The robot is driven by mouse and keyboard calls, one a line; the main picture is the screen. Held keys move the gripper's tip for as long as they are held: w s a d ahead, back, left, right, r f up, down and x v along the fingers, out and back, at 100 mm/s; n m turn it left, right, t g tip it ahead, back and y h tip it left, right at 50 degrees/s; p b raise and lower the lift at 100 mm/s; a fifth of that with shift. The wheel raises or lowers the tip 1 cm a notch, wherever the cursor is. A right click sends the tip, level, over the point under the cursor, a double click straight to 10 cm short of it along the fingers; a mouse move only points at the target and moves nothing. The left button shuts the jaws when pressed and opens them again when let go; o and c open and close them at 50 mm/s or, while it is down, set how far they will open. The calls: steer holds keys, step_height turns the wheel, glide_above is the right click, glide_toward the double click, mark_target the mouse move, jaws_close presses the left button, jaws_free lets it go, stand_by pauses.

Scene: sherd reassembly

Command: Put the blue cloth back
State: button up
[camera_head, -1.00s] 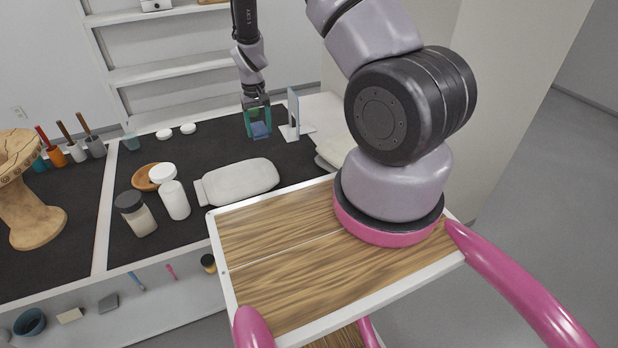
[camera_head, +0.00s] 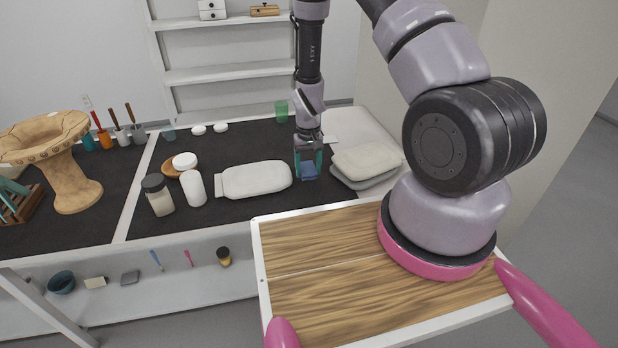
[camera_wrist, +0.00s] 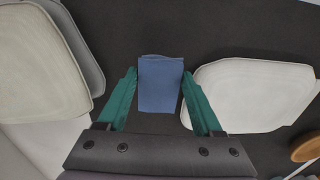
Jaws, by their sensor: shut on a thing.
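The blue cloth (camera_head: 309,173) is a small folded rectangle low over the dark work mat, between a white cushion and a stack of pale pads. My gripper (camera_head: 308,158) points down with its green fingers on either side of the cloth. In the wrist view the cloth (camera_wrist: 160,88) sits between the two fingertips (camera_wrist: 159,76), and the gripper is shut on it. I cannot tell whether the cloth's underside touches the mat.
The white cushion (camera_head: 255,179) lies just left of the cloth, and pale pads (camera_head: 366,161) lie close on the right. Jars (camera_head: 158,195), a white bottle (camera_head: 193,188) and a wooden dish (camera_head: 172,168) stand further left. A green cup (camera_head: 281,111) stands behind. Bare mat (camera_head: 240,150) shows behind the cushion.

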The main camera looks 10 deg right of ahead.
mark_target(308, 170)
steer(key=shift+f, duration=1.75)
steer(key=shift+f, duration=0.15)
steer(key=o, duration=1.3)
